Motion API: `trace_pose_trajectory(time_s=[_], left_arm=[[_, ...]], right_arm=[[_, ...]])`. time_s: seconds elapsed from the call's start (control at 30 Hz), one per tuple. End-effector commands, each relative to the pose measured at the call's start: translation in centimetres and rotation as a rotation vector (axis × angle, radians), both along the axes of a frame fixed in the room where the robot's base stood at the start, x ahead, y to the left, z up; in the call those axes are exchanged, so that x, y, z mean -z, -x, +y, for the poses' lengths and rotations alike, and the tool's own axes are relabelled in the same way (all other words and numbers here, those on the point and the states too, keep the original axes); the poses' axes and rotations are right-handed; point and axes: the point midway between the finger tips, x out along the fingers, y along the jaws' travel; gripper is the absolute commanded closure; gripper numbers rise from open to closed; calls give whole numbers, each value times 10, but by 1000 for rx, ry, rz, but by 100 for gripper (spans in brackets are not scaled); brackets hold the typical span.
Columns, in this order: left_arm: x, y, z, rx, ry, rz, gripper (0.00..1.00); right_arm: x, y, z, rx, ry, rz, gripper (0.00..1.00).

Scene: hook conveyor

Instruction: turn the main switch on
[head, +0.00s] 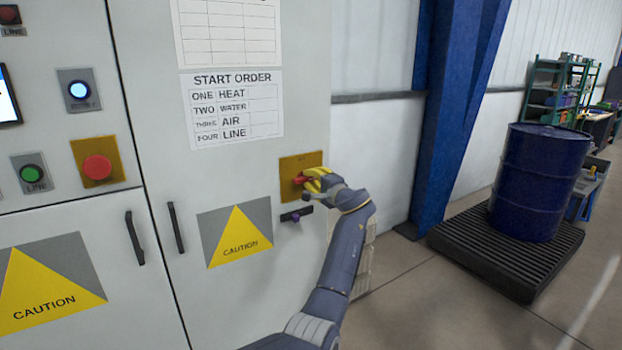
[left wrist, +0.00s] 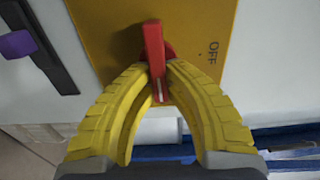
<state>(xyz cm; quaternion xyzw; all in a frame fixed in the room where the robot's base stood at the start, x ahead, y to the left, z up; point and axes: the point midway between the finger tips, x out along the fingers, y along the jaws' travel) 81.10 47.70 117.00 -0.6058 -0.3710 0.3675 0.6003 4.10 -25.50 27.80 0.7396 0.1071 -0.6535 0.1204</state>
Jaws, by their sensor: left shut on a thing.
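The main switch has a red handle (head: 300,180) on a yellow plate (head: 298,162) on the grey cabinet. My left gripper (head: 310,182) is at the plate with its yellow fingers shut on the red handle. In the left wrist view, the fingers (left wrist: 160,72) close on both sides of the handle (left wrist: 153,42). The word OFF shows on the plate (left wrist: 205,22), to the right of the handle in that view. The handle looks sideways-on in the head view, but its exact angle is hard to tell. My right gripper is not in view.
A black slot with a purple knob (head: 295,217) sits just below the plate. A START ORDER sheet (head: 235,110) hangs on the cabinet door. Buttons and door handles are at left. A blue pillar (head: 450,110) and a blue drum (head: 535,180) on a black pallet stand at right.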

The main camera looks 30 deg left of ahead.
Motion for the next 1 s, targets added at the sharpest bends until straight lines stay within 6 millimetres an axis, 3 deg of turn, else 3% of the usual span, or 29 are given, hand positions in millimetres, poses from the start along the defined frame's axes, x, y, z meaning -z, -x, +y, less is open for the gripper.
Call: trace_pose_trajectory(time_s=[0.57, 0.6, 0.77, 1.0], left_arm=[[0, 0, 0, 1, -12, 22, 100], [0, 0, 0, 1, -12, 21, 82], [0, 0, 0, 0, -12, 21, 64], [0, 0, 0, 0, -11, 21, 64]], right_arm=[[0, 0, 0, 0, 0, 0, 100], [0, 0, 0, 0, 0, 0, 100], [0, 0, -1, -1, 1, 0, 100], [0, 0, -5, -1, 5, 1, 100]])
